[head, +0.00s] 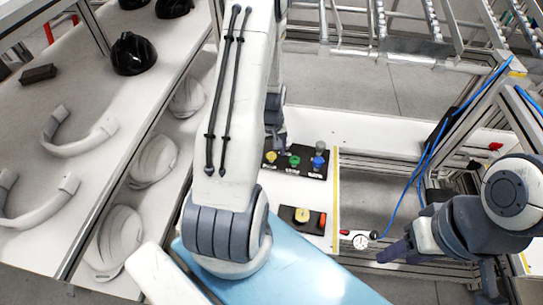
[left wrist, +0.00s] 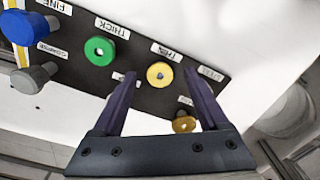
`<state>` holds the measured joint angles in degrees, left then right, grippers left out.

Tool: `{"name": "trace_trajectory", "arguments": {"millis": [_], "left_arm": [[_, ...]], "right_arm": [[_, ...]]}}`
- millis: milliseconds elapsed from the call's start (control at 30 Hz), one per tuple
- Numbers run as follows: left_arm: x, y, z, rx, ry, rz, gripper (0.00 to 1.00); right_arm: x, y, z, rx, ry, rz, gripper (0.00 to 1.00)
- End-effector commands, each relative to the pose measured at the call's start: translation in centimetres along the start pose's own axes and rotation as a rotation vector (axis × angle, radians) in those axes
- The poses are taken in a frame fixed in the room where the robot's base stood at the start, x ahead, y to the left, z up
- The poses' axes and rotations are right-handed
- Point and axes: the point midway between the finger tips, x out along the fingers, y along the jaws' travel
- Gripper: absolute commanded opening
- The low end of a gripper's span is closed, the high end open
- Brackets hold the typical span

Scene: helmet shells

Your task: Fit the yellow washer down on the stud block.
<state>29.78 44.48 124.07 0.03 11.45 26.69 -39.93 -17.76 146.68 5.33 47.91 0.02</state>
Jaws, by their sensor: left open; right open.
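The yellow washer (left wrist: 160,74) is a flat ring on the black labelled board (left wrist: 70,62), by a label that seems to read THIN. It also shows at the left of the board in the head view (head: 271,157). My left gripper (left wrist: 161,88) is open above the board, its two purple fingers either side of the washer and apart from it. In the head view the left gripper (head: 276,142) is mostly behind my arm. My right gripper (head: 442,270) is open and empty at the right. I cannot tell for sure which block is the stud block.
A green ring (left wrist: 99,50), a blue knob (left wrist: 25,27), a grey knob (left wrist: 35,77) and a brass knob (left wrist: 184,122) are on the board. A smaller black block (head: 302,217) with a yellow disc and red part sits nearer. A dial gauge (head: 360,241) is right.

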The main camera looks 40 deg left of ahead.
Motion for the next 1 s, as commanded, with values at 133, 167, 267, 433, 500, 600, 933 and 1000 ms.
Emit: {"name": "trace_trajectory", "arguments": {"millis": [133, 167, 267, 433, 500, 600, 933, 1000], "left_arm": [[0.0, 0.0, 0.0, 0.0, 0.0, 0.0, 0.77], [0.0, 0.0, 0.0, 0.0, 0.0, 0.0, 0.77], [0.0, 0.0, 0.0, 0.0, 0.0, 0.0, 0.42], [0.0, 0.0, 0.0, 0.0, 0.0, 0.0, 0.0], [0.0, 0.0, 0.0, 0.0, 0.0, 0.0, 0.0], [0.0, 0.0, 0.0, 0.0, 0.0, 0.0, 0.0], [-1.8, 0.1, -0.1, 0.0, 0.004, 0.002, 0.0], [-2.8, 0.1, -0.1, 0.0, 0.005, 0.002, 0.0]], "right_arm": [[0.0, 0.0, 0.0, 0.0, 0.0, 0.0, 0.5], [0.0, 0.0, 0.0, 0.0, 0.0, 0.0, 0.5], [0.0, 0.0, 0.0, 0.0, 0.0, 0.0, 0.5], [0.0, 0.0, 0.0, 0.0, 0.0, 0.0, 0.5], [0.0, 0.0, 0.0, 0.0, 0.0, 0.0, 0.5], [0.0, 0.0, 0.0, 0.0, 0.0, 0.0, 0.5], [0.1, 0.0, 0.0, 0.0, 0.0, 0.0, 0.5], [0.4, 0.0, 0.0, 0.0, 0.0, 0.0, 0.5]]}}
